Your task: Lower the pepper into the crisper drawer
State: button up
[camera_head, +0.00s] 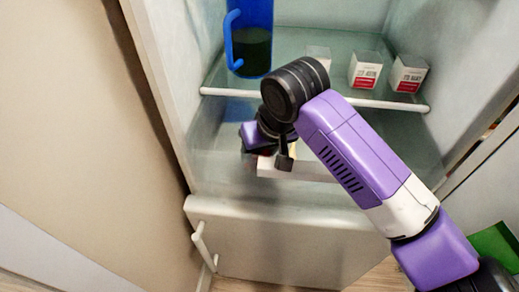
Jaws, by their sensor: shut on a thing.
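My gripper (270,150) is in the fridge's lower space, below the glass shelf, pointing down and away from the camera. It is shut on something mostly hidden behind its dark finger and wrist. A small dark red patch shows there, which appears to be the pepper (266,153). The lower space, seemingly the crisper drawer area (225,172), has pale, glassy walls. A white, box-like edge (310,170) lies just right of and below my gripper. I cannot tell whether the pepper touches anything.
The glass shelf's white front bar (375,103) runs across behind my arm. A blue pitcher (252,40) and several white-and-red cartons (365,70) stand on that shelf. A white front panel (275,245) with a bar handle (202,245) is below. A green object (498,243) is at right.

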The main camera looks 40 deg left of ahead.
jog(key=o, duration=1.4)
jog(key=shift+r, duration=0.1)
jog(key=shift+p+v, duration=0.4)
jog(key=shift+v, duration=3.4)
